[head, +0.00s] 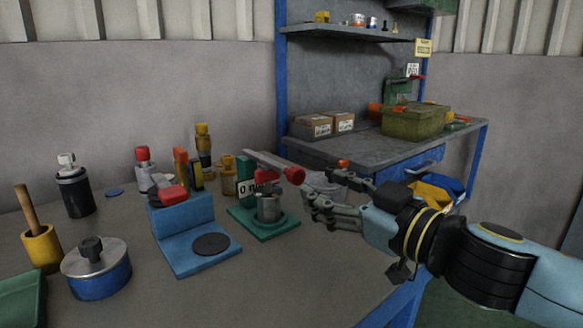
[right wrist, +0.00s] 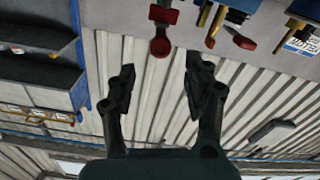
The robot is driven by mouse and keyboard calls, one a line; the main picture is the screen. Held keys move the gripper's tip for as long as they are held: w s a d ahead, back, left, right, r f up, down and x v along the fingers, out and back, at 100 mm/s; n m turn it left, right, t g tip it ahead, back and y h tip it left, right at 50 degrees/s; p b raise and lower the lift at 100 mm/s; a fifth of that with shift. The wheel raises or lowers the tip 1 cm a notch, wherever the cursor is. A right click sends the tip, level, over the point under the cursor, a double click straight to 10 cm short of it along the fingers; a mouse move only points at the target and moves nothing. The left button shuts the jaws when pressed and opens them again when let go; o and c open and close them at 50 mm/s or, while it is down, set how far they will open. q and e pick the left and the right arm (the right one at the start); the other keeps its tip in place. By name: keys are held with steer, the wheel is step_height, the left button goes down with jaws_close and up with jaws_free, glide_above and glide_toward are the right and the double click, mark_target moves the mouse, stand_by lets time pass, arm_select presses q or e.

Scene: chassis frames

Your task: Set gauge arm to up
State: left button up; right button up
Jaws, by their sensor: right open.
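The gauge stands on a green base (head: 264,224) on the table, with a green post and a "0 mm" label (head: 246,187). Its grey gauge arm (head: 268,162) reaches out to the right, sloping slightly down in the picture, and ends in a red knob (head: 294,175). A grey metal cylinder (head: 269,208) stands on the base below the arm. My right gripper (head: 319,185) is open and empty, just right of the knob and apart from it. In the right wrist view, the red knob (right wrist: 160,46) shows just beyond the gap between the open fingers (right wrist: 158,78). My left gripper is not in view.
A blue stepped block (head: 190,256) with a dark disc stands left of the gauge. Several bottles and a yellow cup (head: 41,247) stand farther left. A blue pot (head: 97,270) is near the front. A workbench (head: 385,150) with boxes and a green bin (head: 415,122) stands behind.

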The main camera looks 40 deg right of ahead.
mark_target(299, 177)
steer(key=w+p, duration=0.3)
steer(key=w+r+p, duration=0.1)
steer(key=w, duration=0.1)
steer(key=shift+w+a+p, duration=0.2)
steer(key=shift+w+p, duration=0.05)
steer(key=shift+p, duration=0.1)
steer(key=shift+w+a+f, duration=0.1)
steer(key=shift+w+f, duration=0.4)
steer(key=shift+w, duration=0.4)
steer(key=shift+w+b, duration=0.4)
steer(key=shift+w, duration=0.1)
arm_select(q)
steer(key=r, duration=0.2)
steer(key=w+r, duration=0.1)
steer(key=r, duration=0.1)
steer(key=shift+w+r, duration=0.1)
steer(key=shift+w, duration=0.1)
arm_select(e)
steer(key=shift+w+a, duration=0.1)
steer(key=shift+w, duration=0.1)
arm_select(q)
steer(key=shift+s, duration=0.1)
arm_select(e)
jaws_close()
